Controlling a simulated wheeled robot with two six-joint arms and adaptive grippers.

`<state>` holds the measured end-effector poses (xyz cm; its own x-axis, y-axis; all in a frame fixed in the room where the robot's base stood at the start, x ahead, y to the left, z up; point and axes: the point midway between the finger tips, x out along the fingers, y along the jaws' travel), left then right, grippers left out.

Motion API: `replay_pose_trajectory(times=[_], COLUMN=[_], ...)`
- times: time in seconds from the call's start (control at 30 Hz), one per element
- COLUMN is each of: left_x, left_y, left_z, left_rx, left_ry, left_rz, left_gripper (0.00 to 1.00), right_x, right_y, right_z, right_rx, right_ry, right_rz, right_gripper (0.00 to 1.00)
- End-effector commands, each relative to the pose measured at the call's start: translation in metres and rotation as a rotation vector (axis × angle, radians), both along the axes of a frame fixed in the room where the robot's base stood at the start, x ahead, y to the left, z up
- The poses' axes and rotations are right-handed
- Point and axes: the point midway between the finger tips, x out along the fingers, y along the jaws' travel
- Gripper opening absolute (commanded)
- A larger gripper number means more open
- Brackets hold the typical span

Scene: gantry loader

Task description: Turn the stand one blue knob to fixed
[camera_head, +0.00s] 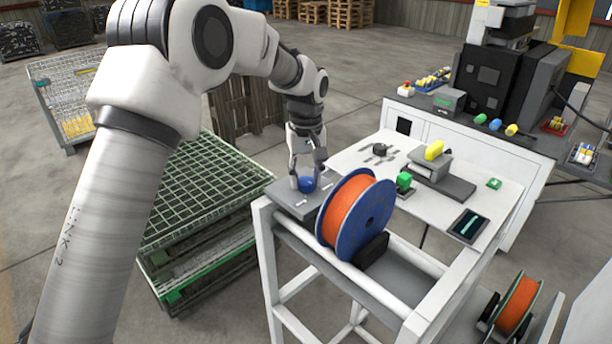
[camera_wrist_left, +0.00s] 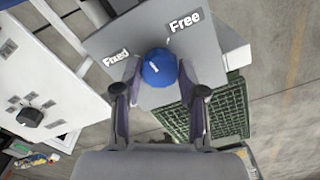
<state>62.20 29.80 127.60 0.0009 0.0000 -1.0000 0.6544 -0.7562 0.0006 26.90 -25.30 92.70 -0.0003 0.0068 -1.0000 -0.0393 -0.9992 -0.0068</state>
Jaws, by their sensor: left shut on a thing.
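The blue knob (camera_head: 307,185) sits on a grey plate (camera_head: 283,194) at the back left corner of the white stand (camera_head: 262,222). My left gripper (camera_head: 307,178) reaches down over it with one finger on each side. In the left wrist view the knob (camera_wrist_left: 158,67) is held between the two fingers of my left gripper (camera_wrist_left: 160,78). The Fixed label (camera_wrist_left: 116,54) lies to its left and the Free label (camera_wrist_left: 186,21) to its upper right. A short white mark shows on the knob's top; I cannot tell exactly which label it faces. My right gripper is out of view.
An orange spool with blue flanges (camera_head: 354,214) stands close to the right of the knob. A white table (camera_head: 461,203) with small devices lies beyond. Green mesh crates (camera_head: 205,185) stand on the floor left of the stand.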

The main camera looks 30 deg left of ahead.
Motion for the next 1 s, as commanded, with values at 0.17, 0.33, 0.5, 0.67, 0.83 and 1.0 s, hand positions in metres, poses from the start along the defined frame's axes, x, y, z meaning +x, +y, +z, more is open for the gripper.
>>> replay_pose_trajectory(times=[0.17,0.33,0.5,0.67,0.83,1.0], left_x=[-0.0012,-0.0012,-0.0013,-0.0013,-0.0014,-0.0013], left_y=[-0.0005,-0.0005,-0.0006,-0.0006,-0.0007,-0.0008], left_z=[-0.0019,-0.0020,-0.0021,-0.0022,-0.0022,-0.0022], left_rx=[-0.001,-0.001,-0.001,0.000,0.000,0.000], left_ry=[0.006,0.006,0.006,0.007,0.007,0.007], left_rz=[0.164,0.324,0.472,0.587,0.671,0.717], left_gripper=[0.06,0.06,0.06,0.06,0.06,0.06], right_x=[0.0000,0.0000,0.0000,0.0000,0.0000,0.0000], right_y=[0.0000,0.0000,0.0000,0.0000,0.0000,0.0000], right_z=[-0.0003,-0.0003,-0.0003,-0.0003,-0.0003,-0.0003], right_rx=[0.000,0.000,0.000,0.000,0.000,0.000], right_ry=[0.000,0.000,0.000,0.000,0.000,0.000], right_rz=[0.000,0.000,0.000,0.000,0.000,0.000], right_gripper=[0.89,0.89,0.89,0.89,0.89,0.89])
